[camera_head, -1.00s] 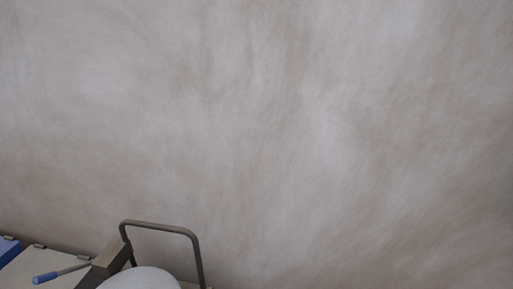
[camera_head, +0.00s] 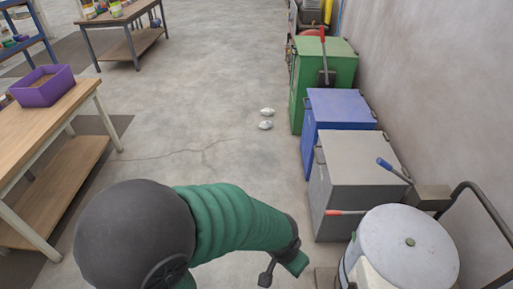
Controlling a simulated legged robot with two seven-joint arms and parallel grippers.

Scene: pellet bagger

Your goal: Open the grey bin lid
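The grey bin (camera_head: 335,195) stands on the floor along the right wall, between the blue bin and a round white-topped drum. Its flat grey lid (camera_head: 362,158) lies level on top and looks shut. My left arm comes in from the lower left, with a dark round joint and a green ribbed sleeve. Its dark end parts (camera_head: 280,264) are low in the picture, left of the grey bin and apart from it. My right gripper is not in view.
A blue bin (camera_head: 340,107) and a green bin (camera_head: 325,65) stand beyond the grey one. The white-topped drum (camera_head: 405,245) is in front, near a blue-handled lever (camera_head: 393,169).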

